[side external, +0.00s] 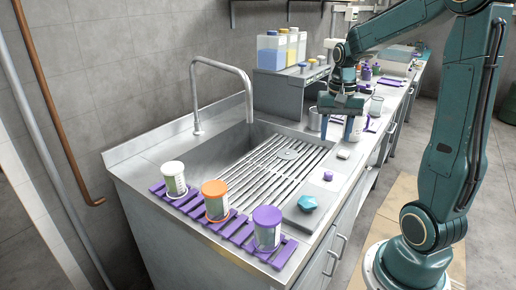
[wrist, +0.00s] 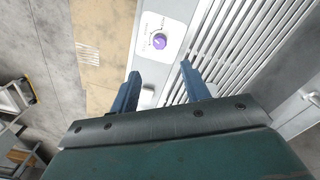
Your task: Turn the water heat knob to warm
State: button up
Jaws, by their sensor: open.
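A small purple knob (side external: 328,175) stands on the sink counter's right front edge. In the wrist view the purple knob (wrist: 159,41) sits on a pale panel (wrist: 178,16) with dark markings around it, too small to read. Its present setting cannot be told. My gripper (side external: 337,136) is open and empty, fingers pointing down above the counter, behind the knob in the side view. In the wrist view the knob lies beyond and roughly between the fingertips of my gripper (wrist: 160,69), apart from both.
A small white block (side external: 343,154) lies near the knob. A slotted sink grate (side external: 262,178) is beside it. A teal object (side external: 308,202) rests on a grey pad. Lidded cups, including a purple-lidded one (side external: 267,232), stand on a purple rack (side external: 238,236). A curved tap (side external: 222,66) rises behind.

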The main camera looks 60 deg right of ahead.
jog(key=shift+r, duration=0.75)
jog(key=shift+a, duration=0.1)
jog(key=s+a+r+n+t, duration=0.1)
jog(key=s+a+n+t, duration=0.1)
jog(key=a+n, duration=0.2)
jog(key=s+a+r+n+t, duration=0.1)
jog(key=s+a+r+n, duration=0.1)
jog(key=a, duration=0.7)
jog(key=s+a+r+n+t, duration=0.2)
jog(key=s+a+n, duration=0.2)
jog(key=a+n, duration=0.2)
jog(key=shift+s+a+t, duration=0.2)
jog(key=shift+a+t, duration=0.1)
jog(key=shift+a, duration=0.35)
